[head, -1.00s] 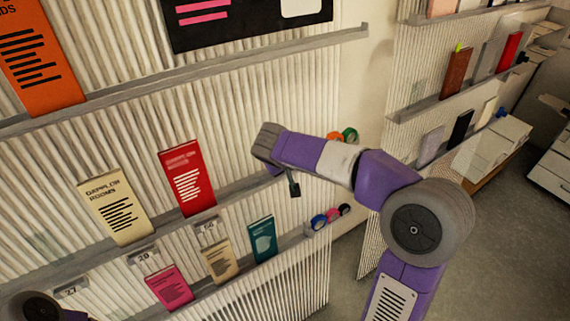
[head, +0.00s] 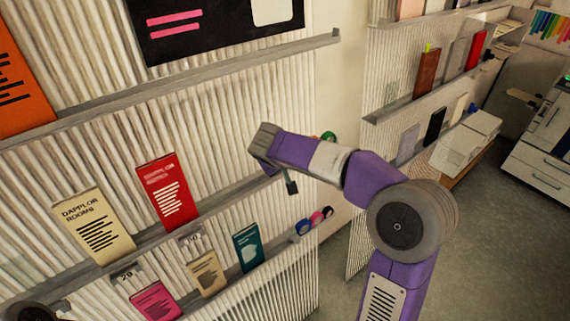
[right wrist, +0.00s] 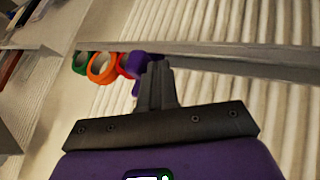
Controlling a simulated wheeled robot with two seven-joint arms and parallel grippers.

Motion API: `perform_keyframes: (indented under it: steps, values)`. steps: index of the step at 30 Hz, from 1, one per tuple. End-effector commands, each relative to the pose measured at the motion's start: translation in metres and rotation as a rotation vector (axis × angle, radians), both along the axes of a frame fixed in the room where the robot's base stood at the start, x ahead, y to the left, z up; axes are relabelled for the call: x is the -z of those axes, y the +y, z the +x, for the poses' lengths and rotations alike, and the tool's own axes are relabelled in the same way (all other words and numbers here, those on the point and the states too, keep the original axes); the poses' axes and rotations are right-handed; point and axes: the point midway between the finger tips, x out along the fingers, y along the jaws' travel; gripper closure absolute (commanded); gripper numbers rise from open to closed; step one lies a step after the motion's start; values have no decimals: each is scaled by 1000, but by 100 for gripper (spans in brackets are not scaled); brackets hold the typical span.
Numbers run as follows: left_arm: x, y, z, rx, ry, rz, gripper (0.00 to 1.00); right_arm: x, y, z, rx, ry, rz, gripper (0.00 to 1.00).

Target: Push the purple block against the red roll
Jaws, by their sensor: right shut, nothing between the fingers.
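In the right wrist view the purple block (right wrist: 140,63) is at the shelf, just left of and partly behind my right fingertips (right wrist: 158,68). I cannot tell whether the fingers touch it. The red roll (right wrist: 122,64) is directly left of the block, partly hidden by it and the orange roll. A gap between block and roll cannot be made out. My right gripper is shut and empty. In the head view its finger (head: 291,186) hangs below the wrist, and my arm hides the block and red roll. My left gripper is not in view; only part of my left arm shows bottom left.
An orange roll (right wrist: 103,67) and a green roll (right wrist: 80,63) stand further left along the shelf in the wrist view. Several booklets, including a red one (head: 167,190) and a teal one (head: 248,247), stand on the ledges. More rolls (head: 317,218) lie on the lower ledge.

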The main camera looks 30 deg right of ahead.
Motion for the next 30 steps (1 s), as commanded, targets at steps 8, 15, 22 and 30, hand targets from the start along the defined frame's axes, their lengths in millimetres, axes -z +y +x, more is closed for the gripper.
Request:
perform_keyframes:
  steps: [8, 15, 22, 30]
  values:
    - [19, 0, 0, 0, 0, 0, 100, 3, 34, -6, 1, -1, -1, 100]
    - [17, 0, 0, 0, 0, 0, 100, -44, 58, -31, 8, -5, 0, 100]
    - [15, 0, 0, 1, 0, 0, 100, -73, 73, -47, 8, -3, 0, 100]
    - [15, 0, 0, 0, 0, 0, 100, -81, 76, -52, 9, 0, -1, 100]
